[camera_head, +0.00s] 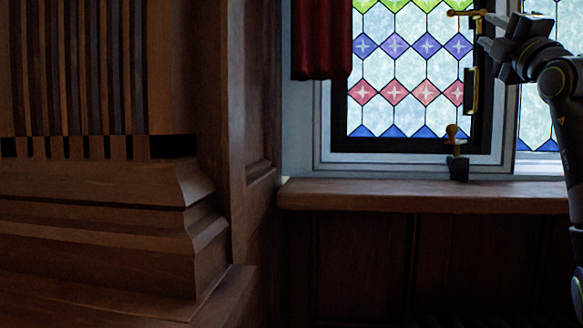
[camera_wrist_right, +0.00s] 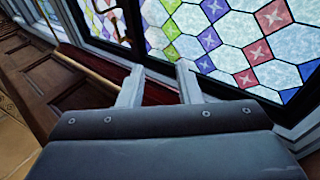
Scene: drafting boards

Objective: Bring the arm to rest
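My right gripper (camera_head: 484,31) is at the upper right of the head view, in front of the window, its arm coming in from the right edge. In the right wrist view its two pale fingers (camera_wrist_right: 160,72) stand apart with nothing held between them. A brass window handle (camera_head: 466,13) shows close to the fingertips in the head view; whether they touch cannot be told. My left gripper is in neither view.
The leaded window (camera_head: 411,68) has coloured diamond panes and a lower brass latch (camera_head: 453,134). A wooden sill (camera_head: 400,194) runs below it. A red curtain (camera_head: 320,45) hangs at its left. Carved wood panelling (camera_head: 100,185) fills the left side.

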